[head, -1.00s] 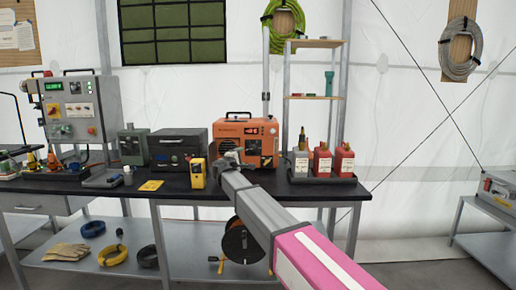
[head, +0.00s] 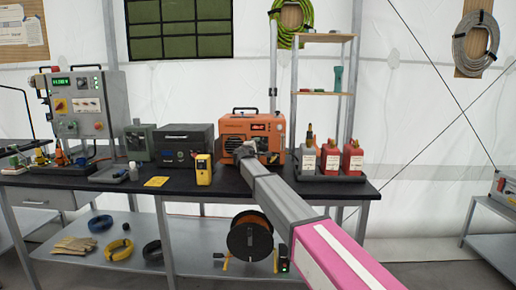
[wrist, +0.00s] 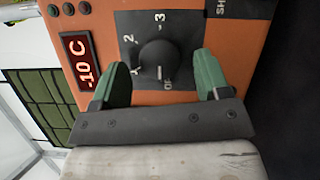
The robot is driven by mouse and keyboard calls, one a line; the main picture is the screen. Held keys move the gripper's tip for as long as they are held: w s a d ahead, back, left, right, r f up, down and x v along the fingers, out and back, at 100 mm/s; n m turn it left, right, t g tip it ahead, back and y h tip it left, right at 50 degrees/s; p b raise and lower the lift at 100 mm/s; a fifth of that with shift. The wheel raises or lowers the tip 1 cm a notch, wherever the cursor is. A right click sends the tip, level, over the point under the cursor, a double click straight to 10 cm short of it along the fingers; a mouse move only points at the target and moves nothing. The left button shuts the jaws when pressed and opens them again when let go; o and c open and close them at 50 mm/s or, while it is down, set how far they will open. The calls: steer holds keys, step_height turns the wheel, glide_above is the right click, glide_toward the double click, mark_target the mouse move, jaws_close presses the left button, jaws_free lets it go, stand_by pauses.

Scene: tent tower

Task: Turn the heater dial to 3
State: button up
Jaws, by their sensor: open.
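The orange heater (head: 239,127) stands on the black workbench in the head view. In the wrist view its dark round dial (wrist: 156,56) sits on a dark plate with 2, 3 and a partly hidden OFF mark. The dial's white line points down in the picture, by the OFF mark. A red display (wrist: 81,60) beside it reads -10 C. My gripper (wrist: 161,62) is open, its green fingers on either side of the dial with gaps showing. In the head view my gripper (head: 243,150) is at the heater's front, covering the dial.
A yellow meter (head: 204,169) and a black case (head: 184,146) stand left of the heater. A tray of bottles (head: 330,177) stands to its right. A cable reel (head: 250,240) is on the shelf below. The bench front (head: 215,188) has some clear room.

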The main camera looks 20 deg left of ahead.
steer(key=shift+w+d, duration=0.1)
steer(key=shift+w, duration=0.35)
steer(key=c, duration=0.9)
